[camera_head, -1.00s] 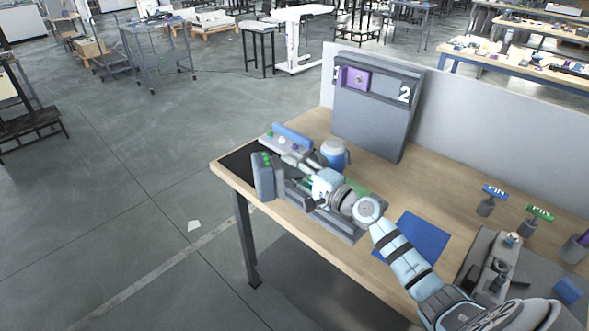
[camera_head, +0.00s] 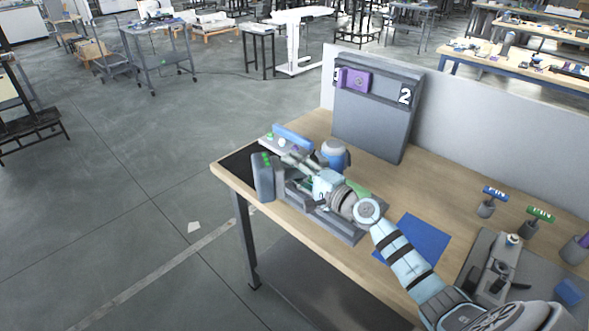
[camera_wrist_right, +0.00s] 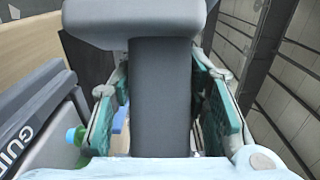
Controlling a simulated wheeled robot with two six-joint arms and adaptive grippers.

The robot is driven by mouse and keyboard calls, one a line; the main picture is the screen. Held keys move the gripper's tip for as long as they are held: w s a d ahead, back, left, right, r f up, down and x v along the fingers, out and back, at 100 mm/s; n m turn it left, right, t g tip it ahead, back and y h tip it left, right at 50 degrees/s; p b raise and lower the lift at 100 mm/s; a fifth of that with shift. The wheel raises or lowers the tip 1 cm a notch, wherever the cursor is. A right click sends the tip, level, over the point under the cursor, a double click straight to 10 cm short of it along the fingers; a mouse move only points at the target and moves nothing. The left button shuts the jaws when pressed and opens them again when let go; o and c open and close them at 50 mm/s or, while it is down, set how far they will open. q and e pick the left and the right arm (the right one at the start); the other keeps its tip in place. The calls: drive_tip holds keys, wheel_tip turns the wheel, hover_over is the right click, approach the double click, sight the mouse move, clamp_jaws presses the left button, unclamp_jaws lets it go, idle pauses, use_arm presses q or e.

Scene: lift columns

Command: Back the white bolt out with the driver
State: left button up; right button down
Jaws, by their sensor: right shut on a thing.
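My right gripper (camera_head: 292,164) reaches over the far-left part of the bench. In the right wrist view, its teal finger pads are closed on both sides of a dark grey handle (camera_wrist_right: 160,95) with a wide grey end, which looks like the driver. The driver's tip is hidden. A small white round head (camera_head: 282,141), which looks like the white bolt, shows on a grey rail beside a blue block, just beyond the gripper. Whether the driver touches it cannot be told. My left gripper is not in view.
A grey upright block with green spots (camera_head: 263,177) stands close left of the gripper. A blue-and-white container (camera_head: 335,154) stands behind it. A grey panel marked 2 (camera_head: 377,110) rises at the back. A blue mat (camera_head: 427,233) lies flat to the right.

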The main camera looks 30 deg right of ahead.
drive_tip(key=shift+r, duration=0.15)
drive_tip(key=shift+r+p, duration=2.3)
drive_tip(key=shift+r, duration=0.2)
wheel_tip(320, 180, up, 4)
drive_tip(key=p, duration=0.4)
drive_tip(key=shift+r, duration=0.1)
drive_tip(key=shift+w, duration=0.1)
